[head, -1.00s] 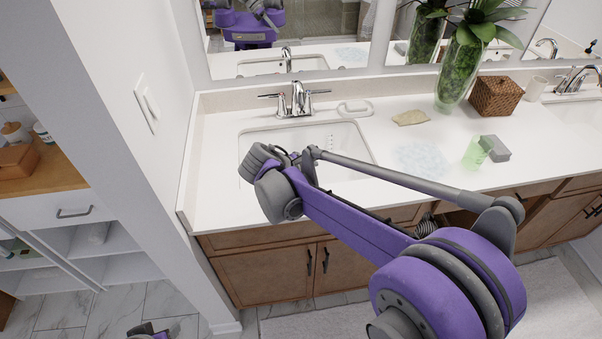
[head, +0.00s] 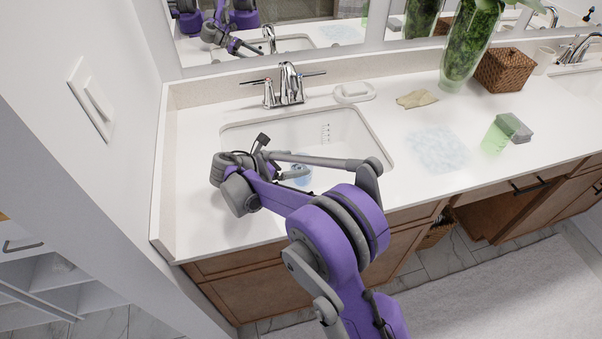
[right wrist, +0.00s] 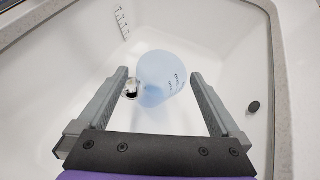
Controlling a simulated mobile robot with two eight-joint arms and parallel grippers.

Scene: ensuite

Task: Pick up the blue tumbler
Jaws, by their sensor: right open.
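The blue tumbler (right wrist: 162,80) is pale and translucent with small dark marks, and it is in the white sink basin. I cannot tell whether it stands or lies. In the head view the tumbler (head: 301,174) is partly hidden behind my right arm. My right gripper (right wrist: 160,77) is open above the basin. In the right wrist view its fingers are apart, with the tumbler seen in the gap between their tips. I cannot tell whether they touch it. My left gripper is not in view.
The sink rim (head: 385,165) surrounds the basin, with the chrome faucet (head: 289,84) behind. A wall closes off the left.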

